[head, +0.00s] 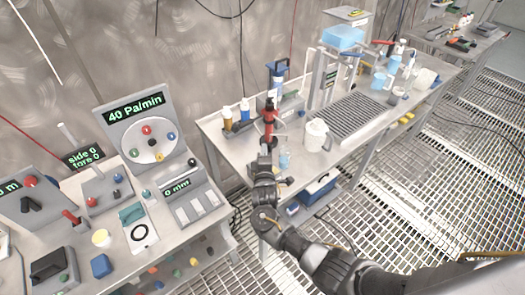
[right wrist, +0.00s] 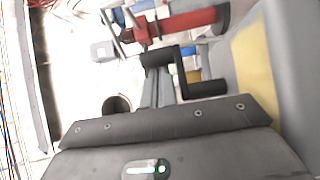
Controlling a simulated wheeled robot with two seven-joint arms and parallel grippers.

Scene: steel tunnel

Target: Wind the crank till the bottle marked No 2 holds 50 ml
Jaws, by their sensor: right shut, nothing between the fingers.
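My right gripper (head: 266,150) is shut and empty, low over the far bench in front of a red part (head: 270,118) of a bench device. In the right wrist view a red cylinder (right wrist: 182,26) lies across the top. A dark cranked bar (right wrist: 183,72) shows just ahead of my fingers; I cannot tell whether it is the crank or touches them. A small clear bottle with pale blue content (head: 285,160) stands right of the gripper. An amber bottle (head: 228,120) and a blue-labelled bottle (head: 245,112) stand behind left. No "No 2" mark or level is readable. My left gripper is out of view.
A white jug (head: 315,135) stands right of the small bottle, close to my gripper. A blue-topped device (head: 278,78) rises behind. A grey ribbed tray (head: 355,118) lies further right. A control desk with a dial panel (head: 148,130) is at left. A blue cooler (head: 318,190) sits below.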

